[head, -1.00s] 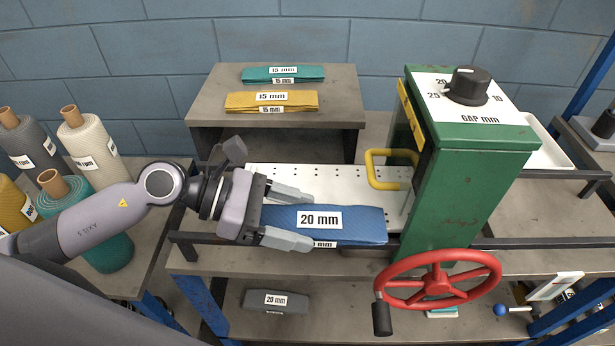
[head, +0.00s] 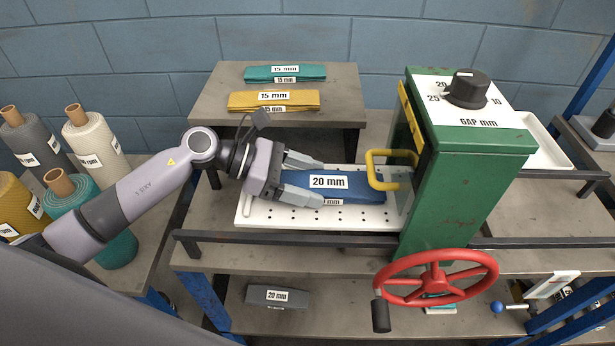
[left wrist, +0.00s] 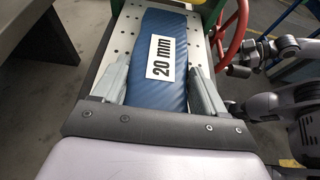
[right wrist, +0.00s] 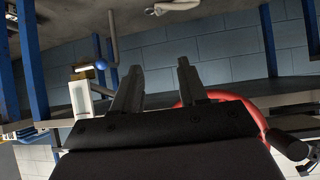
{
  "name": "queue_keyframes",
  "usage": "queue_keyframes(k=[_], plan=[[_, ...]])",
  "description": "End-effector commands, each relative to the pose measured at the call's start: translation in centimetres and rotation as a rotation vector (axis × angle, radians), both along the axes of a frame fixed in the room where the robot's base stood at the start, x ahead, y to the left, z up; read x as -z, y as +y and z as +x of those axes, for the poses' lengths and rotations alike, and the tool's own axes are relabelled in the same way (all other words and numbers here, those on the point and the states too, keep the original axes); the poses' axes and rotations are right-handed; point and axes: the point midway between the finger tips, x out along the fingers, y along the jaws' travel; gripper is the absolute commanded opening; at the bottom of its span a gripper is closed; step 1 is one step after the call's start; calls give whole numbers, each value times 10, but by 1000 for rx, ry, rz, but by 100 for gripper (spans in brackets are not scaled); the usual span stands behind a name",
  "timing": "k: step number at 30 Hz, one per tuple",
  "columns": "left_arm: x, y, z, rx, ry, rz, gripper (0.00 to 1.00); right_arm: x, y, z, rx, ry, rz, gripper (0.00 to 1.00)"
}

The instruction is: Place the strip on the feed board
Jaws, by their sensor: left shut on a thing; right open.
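The blue strip (head: 345,188), labelled 20 mm, lies lengthwise over the white perforated feed board (head: 275,219), pointing toward the green machine. My left gripper (head: 318,180) is shut on the strip's near end, one finger along each side. The left wrist view shows the strip (left wrist: 167,80) between both fingers, with the board's holes visible beside it. Whether the strip's underside touches the board is hard to tell. My right gripper (right wrist: 158,85) is open and empty in the right wrist view, away from the strip; it is outside the head view.
The green machine (head: 465,190) with a gap dial (head: 467,88), yellow handle (head: 390,169) and red handwheel (head: 436,278) stands at the board's right end. Teal (head: 285,73) and yellow (head: 272,101) strips lie on the rear shelf. A grey strip (head: 277,297) lies below. Fabric rolls (head: 95,140) stand left.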

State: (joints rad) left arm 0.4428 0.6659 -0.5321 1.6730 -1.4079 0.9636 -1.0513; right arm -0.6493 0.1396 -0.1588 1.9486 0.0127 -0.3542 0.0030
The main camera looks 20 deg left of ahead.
Motion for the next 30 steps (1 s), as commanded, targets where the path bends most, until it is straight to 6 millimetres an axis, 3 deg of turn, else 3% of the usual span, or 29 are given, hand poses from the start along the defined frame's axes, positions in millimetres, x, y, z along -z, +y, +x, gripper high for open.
queue_keyframes(k=[9,10,12,23,30], plan=[[4,0,0,-1,-2,-2,37,5,0,0,0,-1,0,43],[2,0,0,0,0,-1,82,3,0,0,0,-1,0,43],[2,0,0,0,0,0,98,3,0,0,0,-1,0,43],[-1,0,0,0,0,-1,98,-1,0,0,-1,-1,1,43],[-11,32,-9,-2,-2,5,98,9,0,1,-1,-3,1,43]])
